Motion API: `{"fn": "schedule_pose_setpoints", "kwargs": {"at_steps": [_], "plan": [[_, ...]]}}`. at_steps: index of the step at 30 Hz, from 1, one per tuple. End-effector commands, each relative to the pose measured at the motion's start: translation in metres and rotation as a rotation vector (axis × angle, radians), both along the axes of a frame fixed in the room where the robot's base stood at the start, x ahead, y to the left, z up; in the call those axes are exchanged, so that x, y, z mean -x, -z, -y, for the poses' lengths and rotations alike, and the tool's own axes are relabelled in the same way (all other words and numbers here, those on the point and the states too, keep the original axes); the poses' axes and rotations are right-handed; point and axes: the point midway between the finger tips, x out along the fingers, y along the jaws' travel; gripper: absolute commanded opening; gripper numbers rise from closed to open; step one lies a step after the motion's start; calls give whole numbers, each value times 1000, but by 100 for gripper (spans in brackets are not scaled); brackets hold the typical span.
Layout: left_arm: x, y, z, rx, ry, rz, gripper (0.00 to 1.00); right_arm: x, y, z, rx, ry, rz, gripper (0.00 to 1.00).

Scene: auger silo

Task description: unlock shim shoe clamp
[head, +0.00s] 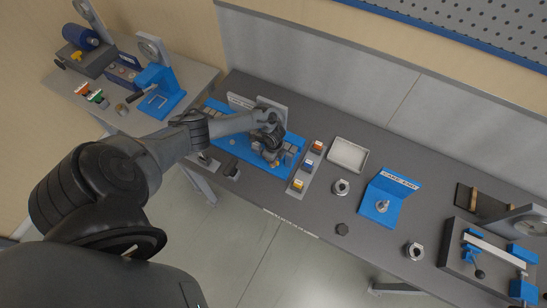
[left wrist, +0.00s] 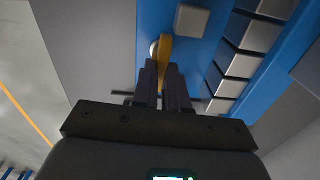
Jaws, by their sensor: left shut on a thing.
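The blue fixture plate (head: 233,142) lies on the bench, and my left arm reaches over it. My left gripper (head: 275,161) is at the plate's right part; its fingers are partly hidden by the wrist. In the left wrist view my left gripper (left wrist: 164,68) is shut on a narrow yellow lever (left wrist: 166,46), apparently the clamp's handle. A round pale part shows beside the lever. A row of grey blocks (left wrist: 240,65) sits on the blue plate to the right of the lever. I cannot tell the clamp's lock state. My right gripper is not in view.
Right of the plate, a grey strip (head: 308,171) carries small orange, blue and yellow blocks. A white tray (head: 348,154), a blue stand (head: 385,195) and metal collars are farther right. A clamp fixture (head: 488,255) stands at the far right. A side table holds other devices at left.

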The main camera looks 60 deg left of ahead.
Motion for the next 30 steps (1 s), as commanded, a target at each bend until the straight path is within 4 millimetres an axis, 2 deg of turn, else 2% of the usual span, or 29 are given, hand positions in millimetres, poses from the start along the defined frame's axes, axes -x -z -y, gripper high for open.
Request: {"fn": "schedule_pose_setpoints", "kwargs": {"at_steps": [8, 21, 22, 26, 30], "plan": [[-1, -1, 0, 2, -66, 1, 0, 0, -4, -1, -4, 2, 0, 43], [-1, -1, 0, 1, -74, 1, 0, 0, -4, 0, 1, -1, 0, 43], [-1, -1, 0, 1, -74, 1, 18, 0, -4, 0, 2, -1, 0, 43], [-1, -1, 0, 1, -74, 1, 37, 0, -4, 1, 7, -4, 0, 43], [-1, 0, 0, 1, -73, 1, 38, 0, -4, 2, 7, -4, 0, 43]]}}
